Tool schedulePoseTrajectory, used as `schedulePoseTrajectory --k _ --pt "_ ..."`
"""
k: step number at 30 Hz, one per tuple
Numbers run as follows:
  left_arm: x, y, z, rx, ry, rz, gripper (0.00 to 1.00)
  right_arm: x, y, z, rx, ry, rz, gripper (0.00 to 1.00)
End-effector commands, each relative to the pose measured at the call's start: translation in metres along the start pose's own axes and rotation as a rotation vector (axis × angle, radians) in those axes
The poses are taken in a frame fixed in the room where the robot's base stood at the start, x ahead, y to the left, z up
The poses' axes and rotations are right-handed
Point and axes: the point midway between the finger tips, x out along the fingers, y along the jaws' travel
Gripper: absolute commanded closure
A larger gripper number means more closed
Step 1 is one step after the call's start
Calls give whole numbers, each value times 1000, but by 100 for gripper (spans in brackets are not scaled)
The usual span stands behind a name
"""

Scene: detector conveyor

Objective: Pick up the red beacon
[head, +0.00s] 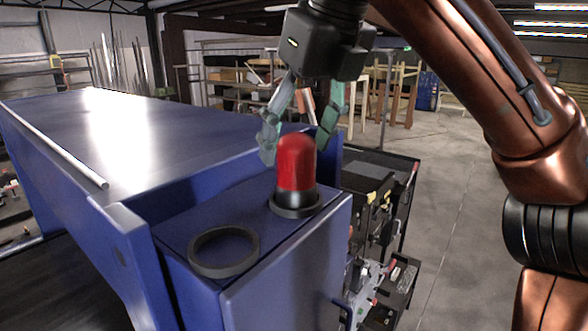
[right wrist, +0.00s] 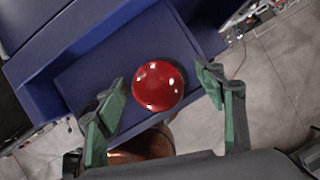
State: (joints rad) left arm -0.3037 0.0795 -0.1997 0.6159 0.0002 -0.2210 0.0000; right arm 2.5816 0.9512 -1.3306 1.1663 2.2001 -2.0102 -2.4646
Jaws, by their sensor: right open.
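The red beacon (head: 296,163) stands upright in a black ring base on top of the blue housing (head: 225,203) of the conveyor. In the right wrist view the beacon (right wrist: 158,86) shows from above as a round red dome. My right gripper (head: 298,140) is open, with its green fingers on either side of the beacon's upper part. In the right wrist view the beacon lies between and slightly beyond the fingertips of the gripper (right wrist: 160,80), with gaps on both sides. My left gripper is not in view.
An empty black ring (head: 223,251) sits on the housing, in front and left of the beacon. The blue conveyor cover (head: 110,130) stretches back left with a pale rod along it. A dark cart with tools (head: 385,200) stands right of the housing. Open floor lies farther right.

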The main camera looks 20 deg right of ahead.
Motion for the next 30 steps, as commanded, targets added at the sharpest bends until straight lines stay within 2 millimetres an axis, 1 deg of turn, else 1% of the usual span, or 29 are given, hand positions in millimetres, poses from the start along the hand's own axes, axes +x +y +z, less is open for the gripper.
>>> schedulePoseTrajectory --k 5,12,15,24,30 --pt "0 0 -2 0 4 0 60 16 1 -1 -3 5 1 37" --pt "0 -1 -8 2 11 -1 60 45 4 -3 -4 5 1 37" --pt "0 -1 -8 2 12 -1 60 51 4 -3 -3 2 1 37" --pt "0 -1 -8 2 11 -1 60 53 5 -3 -3 0 2 37" --pt "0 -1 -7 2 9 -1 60 53 5 -3 -3 0 2 50"
